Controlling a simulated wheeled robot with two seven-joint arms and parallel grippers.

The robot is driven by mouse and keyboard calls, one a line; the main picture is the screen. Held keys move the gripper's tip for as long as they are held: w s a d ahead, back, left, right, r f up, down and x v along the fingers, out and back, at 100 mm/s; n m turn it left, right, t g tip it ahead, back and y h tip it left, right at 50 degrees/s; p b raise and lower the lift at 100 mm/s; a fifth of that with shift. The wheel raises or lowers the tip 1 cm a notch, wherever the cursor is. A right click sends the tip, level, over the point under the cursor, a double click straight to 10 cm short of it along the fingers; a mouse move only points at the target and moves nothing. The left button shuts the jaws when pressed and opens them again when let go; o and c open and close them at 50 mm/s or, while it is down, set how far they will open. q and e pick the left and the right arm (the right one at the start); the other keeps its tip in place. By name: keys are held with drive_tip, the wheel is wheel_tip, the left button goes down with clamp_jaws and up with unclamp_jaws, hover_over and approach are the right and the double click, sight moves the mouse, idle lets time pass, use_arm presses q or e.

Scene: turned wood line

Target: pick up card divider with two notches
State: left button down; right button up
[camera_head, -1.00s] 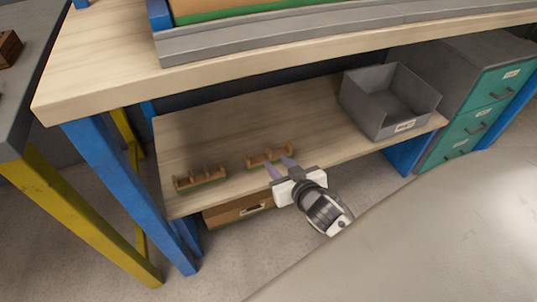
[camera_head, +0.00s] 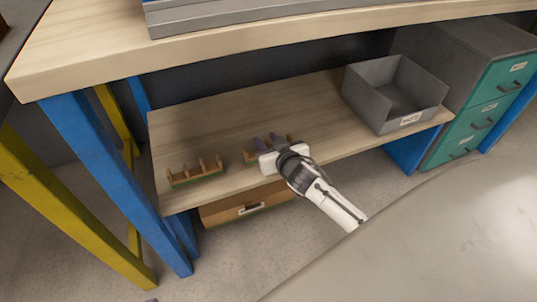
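Two small brown notched pieces with green along the lower edge stand on the lower wooden shelf. The left notched piece (camera_head: 195,172) stands clear near the shelf's left front, with several upright prongs. The right notched piece (camera_head: 250,155) is partly hidden behind my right gripper (camera_head: 268,142). I cannot count its notches. My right gripper reaches in from the front right, its purple-grey fingers over or at the right piece. The fingers look apart, but whether they touch the piece is hidden. My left gripper is not in view.
A grey open bin (camera_head: 395,92) stands on the shelf's right. The worktop (camera_head: 100,55) overhangs the shelf. A blue leg (camera_head: 110,170) and a yellow leg (camera_head: 75,210) stand at left. The shelf's middle is clear.

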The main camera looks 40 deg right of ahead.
clamp_jaws()
drive_tip(key=shift+r, duration=0.1)
